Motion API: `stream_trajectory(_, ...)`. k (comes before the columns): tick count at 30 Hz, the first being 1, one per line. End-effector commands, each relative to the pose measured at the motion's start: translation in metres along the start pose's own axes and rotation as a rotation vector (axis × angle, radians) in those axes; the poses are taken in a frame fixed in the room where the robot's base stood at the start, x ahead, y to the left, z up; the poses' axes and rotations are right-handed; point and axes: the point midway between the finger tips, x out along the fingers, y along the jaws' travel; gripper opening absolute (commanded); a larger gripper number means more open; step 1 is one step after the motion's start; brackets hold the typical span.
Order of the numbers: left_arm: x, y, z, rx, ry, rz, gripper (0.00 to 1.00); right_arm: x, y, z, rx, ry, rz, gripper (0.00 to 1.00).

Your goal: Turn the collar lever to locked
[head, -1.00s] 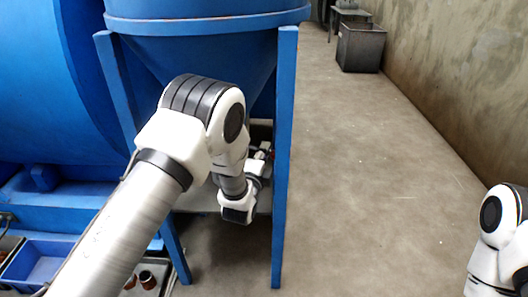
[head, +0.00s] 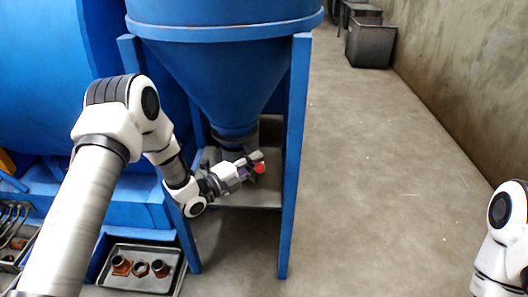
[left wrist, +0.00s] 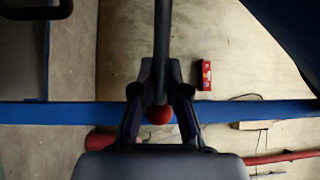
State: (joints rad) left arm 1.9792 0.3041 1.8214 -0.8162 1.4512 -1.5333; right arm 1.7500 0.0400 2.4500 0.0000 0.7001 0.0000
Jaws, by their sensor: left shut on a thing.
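The collar (head: 236,138) is a dark ring at the bottom of the blue hopper cone (head: 225,85) in the head view. The collar lever has a red knob (head: 260,168). In the left wrist view, the lever is a dark bar (left wrist: 162,45) running down between the fingers to its red knob (left wrist: 159,115). My left gripper (head: 248,168) is beneath the cone, beside the knob. In the left wrist view, my left gripper (left wrist: 160,92) is shut on the lever, just by the knob. Of my right arm, only upper links show; its gripper is out of view.
Blue posts (head: 293,160) stand close around the gripper. A tray (head: 138,284) with several rusty brown parts lies at lower left, near a blue machine (head: 60,80). A dark bin (head: 370,45) stands at the back. The floor (head: 385,180) on the right is clear.

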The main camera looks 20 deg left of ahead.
Motion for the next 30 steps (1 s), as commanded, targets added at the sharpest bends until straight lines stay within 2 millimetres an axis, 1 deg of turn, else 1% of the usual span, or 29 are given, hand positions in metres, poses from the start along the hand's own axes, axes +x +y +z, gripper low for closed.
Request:
stream_trajectory(1, -0.006, -0.003, 0.004, -0.004, 0.025, 0.001, 0.00, -0.006, 0.000, 0.000, 0.000, 0.000, 0.000, 0.40)
stream_trajectory(3, -0.012, -0.003, 0.006, -0.005, 0.075, 0.001, 0.00, -0.009, 0.000, 0.000, 0.000, 0.000, 0.000, 0.40)
stream_trajectory(7, -0.022, -0.003, 0.010, -0.009, 0.149, 0.003, 0.00, -0.014, 0.000, 0.000, 0.000, 0.000, 0.000, 0.40)
stream_trajectory(12, -0.030, -0.002, 0.013, -0.013, 0.212, 0.005, 0.00, -0.017, 0.000, 0.000, 0.000, 0.000, 0.000, 0.40)
stream_trajectory(18, -0.033, -0.002, 0.014, -0.015, 0.241, 0.005, 0.00, -0.018, 0.000, 0.000, 0.000, 0.000, 0.000, 0.40)
stream_trajectory(28, -0.033, -0.002, 0.014, -0.015, 0.243, 0.005, 0.00, -0.017, 0.000, 0.000, 0.000, 0.000, 0.000, 0.40)
stream_trajectory(29, -0.033, -0.002, 0.014, -0.015, 0.243, 0.005, 0.20, -0.017, 0.000, 0.000, 0.000, 0.000, 0.000, 0.40)
stream_trajectory(30, -0.033, -0.002, 0.014, -0.015, 0.243, 0.005, 0.34, -0.017, 0.000, 0.000, 0.000, 0.000, 0.000, 0.40)
